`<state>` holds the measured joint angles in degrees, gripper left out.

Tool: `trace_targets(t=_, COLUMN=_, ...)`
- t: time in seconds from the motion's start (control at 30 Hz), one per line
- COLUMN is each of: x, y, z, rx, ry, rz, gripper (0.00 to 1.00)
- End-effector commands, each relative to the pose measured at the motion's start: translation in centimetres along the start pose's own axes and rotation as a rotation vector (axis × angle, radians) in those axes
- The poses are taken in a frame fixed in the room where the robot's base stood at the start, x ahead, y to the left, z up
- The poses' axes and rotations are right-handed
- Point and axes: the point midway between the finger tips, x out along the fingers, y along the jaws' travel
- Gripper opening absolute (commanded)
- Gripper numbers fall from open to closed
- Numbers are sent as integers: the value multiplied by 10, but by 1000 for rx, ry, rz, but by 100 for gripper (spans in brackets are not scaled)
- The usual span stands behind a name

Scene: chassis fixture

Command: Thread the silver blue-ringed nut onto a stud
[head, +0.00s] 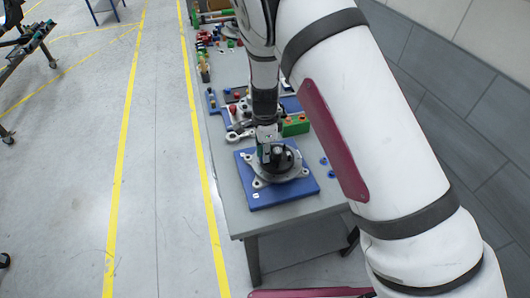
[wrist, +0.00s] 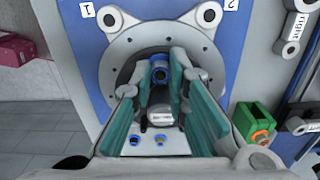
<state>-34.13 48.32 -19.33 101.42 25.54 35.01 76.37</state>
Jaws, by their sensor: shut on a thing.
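The silver blue-ringed nut (wrist: 160,73) is between the tips of my gripper (wrist: 161,64) in the wrist view, its blue ring showing around a dark bore. My gripper is shut on it, teal pads on either side. In the head view my gripper (head: 265,150) is low over the round grey chassis fixture (head: 281,167), which stands on a blue plate (head: 255,199). The fixture's grey disc (wrist: 115,66) with lugs also fills the middle of the wrist view. A stud under the nut is hidden, so I cannot tell whether they touch.
Small blue-ringed pieces lie on the grey table (head: 324,187) right of the plate. A green block (head: 296,125) stands just behind the plate, with several tools and parts farther back. In the wrist view, the green block (wrist: 252,122) and a piece labelled "right" (wrist: 296,30) are at right.

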Motion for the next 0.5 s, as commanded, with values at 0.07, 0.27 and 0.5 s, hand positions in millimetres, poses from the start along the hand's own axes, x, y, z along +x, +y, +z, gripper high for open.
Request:
trace_targets(t=0.07, x=4, y=4, z=-1, rx=60, ry=2, rz=10, gripper=0)
trace_targets(t=0.27, x=4, y=3, z=-1, rx=87, ry=1, rz=10, gripper=0)
trace_targets(t=0.5, x=4, y=3, z=-1, rx=85, ry=1, rz=8, gripper=38)
